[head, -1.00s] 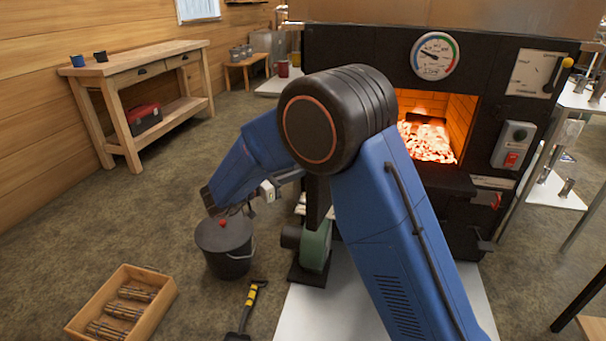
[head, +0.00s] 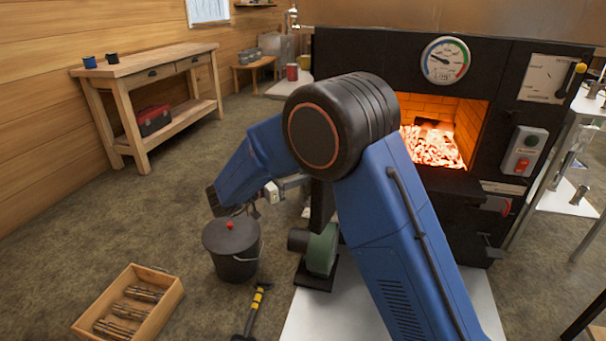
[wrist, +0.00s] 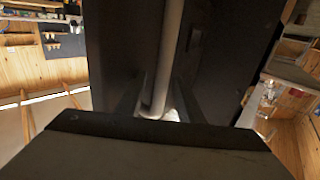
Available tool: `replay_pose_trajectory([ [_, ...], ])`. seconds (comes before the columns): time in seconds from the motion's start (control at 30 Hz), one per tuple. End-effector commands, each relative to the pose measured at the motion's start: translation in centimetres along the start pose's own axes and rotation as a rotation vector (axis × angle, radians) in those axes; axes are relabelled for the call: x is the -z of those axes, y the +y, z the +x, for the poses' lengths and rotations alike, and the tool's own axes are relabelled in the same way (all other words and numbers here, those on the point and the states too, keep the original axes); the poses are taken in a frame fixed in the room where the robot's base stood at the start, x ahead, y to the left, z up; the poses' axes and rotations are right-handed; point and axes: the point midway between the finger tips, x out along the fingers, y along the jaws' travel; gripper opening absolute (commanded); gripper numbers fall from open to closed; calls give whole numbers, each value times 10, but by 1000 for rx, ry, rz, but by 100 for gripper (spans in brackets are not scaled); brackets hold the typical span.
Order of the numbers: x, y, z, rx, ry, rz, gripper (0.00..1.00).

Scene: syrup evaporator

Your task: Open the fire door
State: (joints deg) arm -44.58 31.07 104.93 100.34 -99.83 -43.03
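The fire door (head: 321,205) stands swung open, seen nearly edge-on as a dark upright panel below my elbow in the head view. The firebox opening (head: 440,135) is uncovered and shows glowing coals and orange brick. In the wrist view the dark door face (wrist: 125,50) fills the middle, with a pale upright handle bar (wrist: 172,45) on it. My gripper (wrist: 158,90) has its two dark fingers on either side of the bar's lower part and looks shut on it. The fingertips are partly hidden; in the head view my arm hides most of the handle.
A green blower (head: 321,250) is close below the door. A workbench (head: 150,68) stands along the wall. Open floor lies between.

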Motion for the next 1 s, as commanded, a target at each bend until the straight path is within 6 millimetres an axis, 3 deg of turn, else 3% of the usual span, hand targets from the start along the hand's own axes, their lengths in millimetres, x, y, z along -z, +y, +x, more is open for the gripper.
replay_pose_trajectory([
  [0.27,0,0,-31,2,0,0,34],
  [0.8,-1,-1,-138,3,-1,0,34],
  [1.0,-1,-1,-164,2,0,0,34],
])
